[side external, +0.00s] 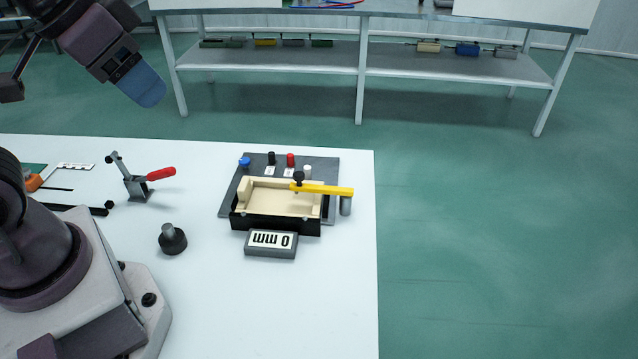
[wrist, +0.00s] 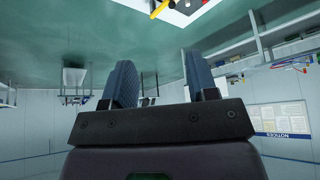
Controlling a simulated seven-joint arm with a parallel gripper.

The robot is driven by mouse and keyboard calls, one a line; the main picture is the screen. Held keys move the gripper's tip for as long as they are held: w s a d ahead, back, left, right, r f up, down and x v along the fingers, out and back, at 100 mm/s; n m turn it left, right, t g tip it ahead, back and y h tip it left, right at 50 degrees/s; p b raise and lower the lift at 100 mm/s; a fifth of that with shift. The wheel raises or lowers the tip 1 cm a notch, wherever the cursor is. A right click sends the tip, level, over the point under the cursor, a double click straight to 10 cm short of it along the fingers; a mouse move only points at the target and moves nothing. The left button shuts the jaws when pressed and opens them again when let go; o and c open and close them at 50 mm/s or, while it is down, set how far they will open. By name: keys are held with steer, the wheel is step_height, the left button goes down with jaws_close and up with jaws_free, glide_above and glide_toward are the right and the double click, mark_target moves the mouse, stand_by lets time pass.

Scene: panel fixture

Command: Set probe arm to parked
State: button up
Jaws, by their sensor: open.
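The probe arm (side external: 328,190) is a yellow bar in the side external view. Its right end sits at a grey post (side external: 345,206), and its left end, with a dark knob (side external: 298,177), reaches over the cream tray (side external: 275,199) of the panel fixture. A small yellow piece at the top edge of the wrist view may be the same bar; it is cut off. My gripper (side external: 143,86) is high at the upper left, well away from the fixture. In the wrist view its two blue fingers (wrist: 163,82) stand apart with nothing between them.
The fixture's grey base plate (side external: 329,168) carries blue, black, red and white knobs. A red-handled clamp (side external: 140,187) and a dark round knob (side external: 172,239) stand left. The white table's front right is clear.

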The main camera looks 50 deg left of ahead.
steer(key=shift+c, duration=0.4)
steer(key=shift+d, duration=0.15)
steer(key=c, duration=0.4)
steer(key=d+f+m+g, duration=0.1)
steer(key=f, duration=0.1)
steer(key=w+d+f+m+g, duration=0.1)
steer(key=d+f, duration=0.1)
steer(key=d+f+m+g, duration=0.1)
steer(key=f+g, duration=0.1)
steer(key=shift+w+d+f+m, duration=0.3)
steer(key=shift+w+d+f, duration=0.05)
steer(key=shift+d, duration=0.05)
jaws_close()
steer(key=m+t+y, duration=0.8)
steer(key=m+y, duration=0.4)
steer(key=m, duration=1)
glide_toward(299, 179)
steer(key=x, duration=0.7)
steer(key=shift+w+a+f, duration=0.1)
steer(key=shift+w+a, duration=0.05)
steer(key=shift+a, duration=0.1)
